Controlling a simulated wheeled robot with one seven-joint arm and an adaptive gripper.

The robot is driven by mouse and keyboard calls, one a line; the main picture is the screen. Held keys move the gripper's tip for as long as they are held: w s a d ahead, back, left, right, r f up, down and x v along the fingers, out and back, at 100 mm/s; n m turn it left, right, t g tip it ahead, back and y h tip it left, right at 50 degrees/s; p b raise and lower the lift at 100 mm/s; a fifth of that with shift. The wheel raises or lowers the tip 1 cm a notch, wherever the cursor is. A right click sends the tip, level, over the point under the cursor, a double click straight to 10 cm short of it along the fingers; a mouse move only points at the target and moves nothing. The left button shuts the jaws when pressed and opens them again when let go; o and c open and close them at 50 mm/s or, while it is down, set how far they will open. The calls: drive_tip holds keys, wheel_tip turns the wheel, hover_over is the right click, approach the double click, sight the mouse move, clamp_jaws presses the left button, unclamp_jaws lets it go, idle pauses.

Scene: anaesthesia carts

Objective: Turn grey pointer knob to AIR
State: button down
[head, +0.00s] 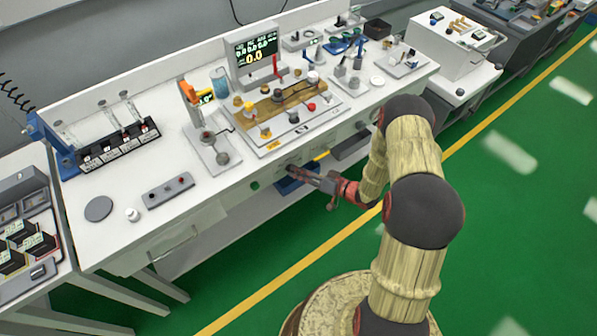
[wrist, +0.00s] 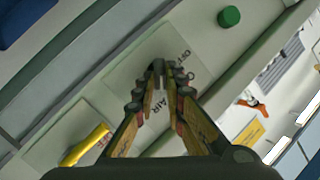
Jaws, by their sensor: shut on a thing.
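The grey pointer knob (wrist: 158,68) is on a light label plate (wrist: 128,78) on the cart's front face, in the wrist view. The plate carries the printed words OFF and AIR beside the fingers. My gripper (wrist: 158,82) is shut on the knob, with its fingertips on either side of it. In the head view my gripper (head: 294,169) reaches the front face of the white cart (head: 215,196) below its top. The fingers hide much of the knob, and I cannot tell which mark its pointer faces.
A green button (wrist: 229,17) and a yellow handle (wrist: 87,144) are on the same front face, on opposite sides of the knob. A blue bin (head: 291,186) is below my gripper. The cart top holds several devices. The green floor (head: 330,235) in front is clear.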

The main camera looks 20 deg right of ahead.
idle(0.3)
drive_tip(key=c, duration=1.8)
unclamp_jaws()
drive_tip(key=shift+w, duration=0.1)
drive_tip(key=shift+c, duration=0.2)
drive_tip(key=v, duration=1.2)
